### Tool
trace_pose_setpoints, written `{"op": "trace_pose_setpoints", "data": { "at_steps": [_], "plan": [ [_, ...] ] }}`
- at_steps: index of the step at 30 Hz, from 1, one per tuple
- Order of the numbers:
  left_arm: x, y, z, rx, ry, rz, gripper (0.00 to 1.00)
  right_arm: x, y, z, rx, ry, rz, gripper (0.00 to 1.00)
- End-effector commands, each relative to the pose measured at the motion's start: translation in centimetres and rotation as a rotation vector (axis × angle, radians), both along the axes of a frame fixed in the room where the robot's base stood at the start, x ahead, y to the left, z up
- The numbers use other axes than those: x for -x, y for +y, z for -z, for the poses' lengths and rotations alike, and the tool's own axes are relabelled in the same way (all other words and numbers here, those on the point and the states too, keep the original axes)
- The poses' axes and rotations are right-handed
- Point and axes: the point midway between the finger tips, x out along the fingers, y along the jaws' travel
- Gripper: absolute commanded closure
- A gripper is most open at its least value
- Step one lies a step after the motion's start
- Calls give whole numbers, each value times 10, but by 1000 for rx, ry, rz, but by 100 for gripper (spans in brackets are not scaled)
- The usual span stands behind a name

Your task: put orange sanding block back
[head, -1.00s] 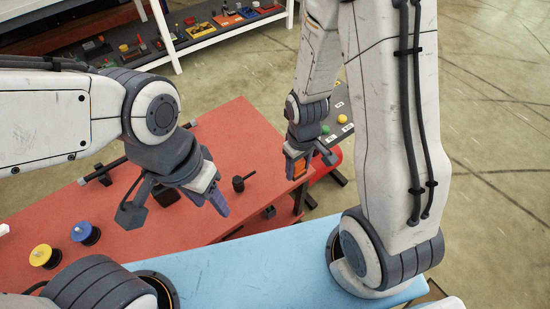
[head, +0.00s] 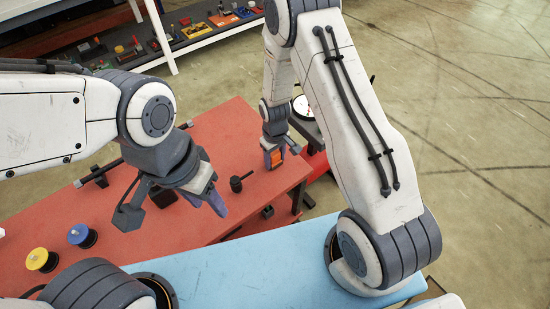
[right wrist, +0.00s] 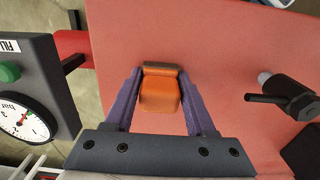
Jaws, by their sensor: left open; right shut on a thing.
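The orange sanding block (head: 276,158) is between the fingers of my right gripper (head: 274,162), near the far right part of the red table (head: 238,130). In the right wrist view the block (right wrist: 160,94) shows an orange body with a brown strip along its far edge. The purple fingers of my right gripper (right wrist: 160,98) are shut on its two sides. The red table lies below it; I cannot tell whether the block touches the top. My left gripper (head: 216,203) is open and empty over the table's front part.
A dark box with a dial gauge (right wrist: 25,118) and green button stands beside the table. A black handled item (head: 237,183) is on the table. Yellow (head: 42,259) and blue (head: 82,235) spools are at the left. A shelf (head: 196,42) with small items stands behind.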

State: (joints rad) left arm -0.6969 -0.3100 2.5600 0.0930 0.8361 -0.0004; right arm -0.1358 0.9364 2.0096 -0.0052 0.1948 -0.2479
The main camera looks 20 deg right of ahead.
Motion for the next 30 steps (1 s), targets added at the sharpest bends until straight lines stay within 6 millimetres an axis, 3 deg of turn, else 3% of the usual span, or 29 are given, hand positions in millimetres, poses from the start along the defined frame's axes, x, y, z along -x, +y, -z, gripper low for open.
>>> {"op": "trace_pose_setpoints", "data": {
  "at_steps": [9,10,12,23,26,30],
  "plan": [
    [0,0,3,0,0,0,50,0,0,4,0,-1,0,97],
    [0,0,3,0,0,0,50,0,0,3,0,-1,0,41],
    [0,0,2,0,0,0,50,0,0,3,0,-1,0,15],
    [0,0,-1,0,0,0,50,0,0,-1,0,-1,0,15],
    [0,0,-1,0,0,0,50,-1,0,-10,-1,-4,0,15],
    [0,0,-3,0,0,0,50,-2,0,-37,-1,-7,0,15]
  ]
}}
